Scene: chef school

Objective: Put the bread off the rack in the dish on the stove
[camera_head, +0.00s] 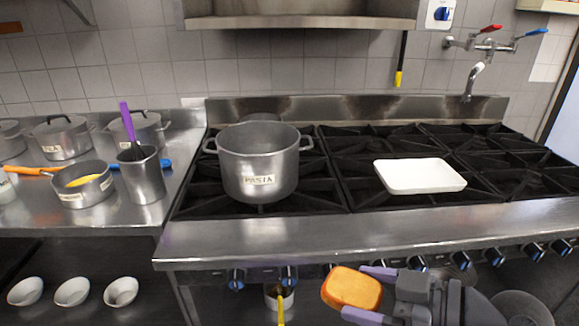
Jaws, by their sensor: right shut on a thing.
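The bread (353,288), an orange-brown slab, is held between the fingers of my right gripper (366,294), low in front of the stove's front edge. The right gripper has purple-grey fingers and is shut on the bread. The dish (420,175) is white, shallow and rectangular, and lies on the black grates of the stove (330,235), to the right of the pot. It looks empty. The bread is below and left of the dish in the picture. I cannot see the rack. My left gripper is not in view.
A large pot (258,165) labelled PASTA stands on the left burners. A steel counter at left holds a small pan (84,185), a steel container (142,178) and lidded pots (62,138). White bowls (72,292) sit on the shelf below. Stove knobs (417,263) line the front.

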